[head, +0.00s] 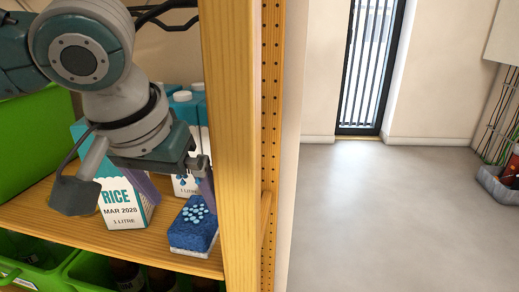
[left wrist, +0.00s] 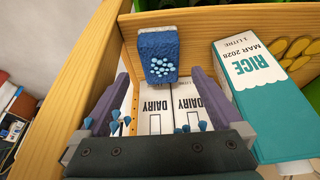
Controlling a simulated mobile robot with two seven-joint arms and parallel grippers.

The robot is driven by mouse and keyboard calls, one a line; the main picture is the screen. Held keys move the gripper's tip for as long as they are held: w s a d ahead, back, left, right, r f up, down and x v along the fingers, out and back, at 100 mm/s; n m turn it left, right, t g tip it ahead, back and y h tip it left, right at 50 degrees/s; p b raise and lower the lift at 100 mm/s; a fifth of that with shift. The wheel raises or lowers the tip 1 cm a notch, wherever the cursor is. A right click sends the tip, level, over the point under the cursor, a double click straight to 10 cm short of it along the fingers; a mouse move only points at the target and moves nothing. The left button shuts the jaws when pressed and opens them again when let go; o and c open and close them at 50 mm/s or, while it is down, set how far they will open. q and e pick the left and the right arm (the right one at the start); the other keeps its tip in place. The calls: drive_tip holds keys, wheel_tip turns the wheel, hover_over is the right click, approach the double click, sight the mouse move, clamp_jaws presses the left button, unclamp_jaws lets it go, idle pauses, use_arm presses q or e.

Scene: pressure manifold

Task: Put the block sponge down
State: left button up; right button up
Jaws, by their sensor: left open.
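The block sponge (head: 193,226) is blue with light blue dots on its face and a pale layer. It rests on the wooden shelf (head: 60,222) near the front edge, beside the upright post. My left gripper (head: 178,185) is open, with its purple fingers just above and behind the sponge in the head view. In the left wrist view the sponge (left wrist: 158,52) lies beyond the open fingertips (left wrist: 158,80), with nothing held between them. My right gripper is not in view.
A rice carton (head: 122,203) stands left of the sponge, and dairy cartons (left wrist: 170,105) stand close by. A wooden post (head: 236,150) bounds the shelf on the right. A green crate (head: 28,140) is at the left; green crates with bottles (head: 100,272) are below.

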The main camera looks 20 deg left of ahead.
use_arm(q)
drive_tip(key=p+v, duration=0.1)
drive_tip(key=v, duration=0.4)
idle(0.4)
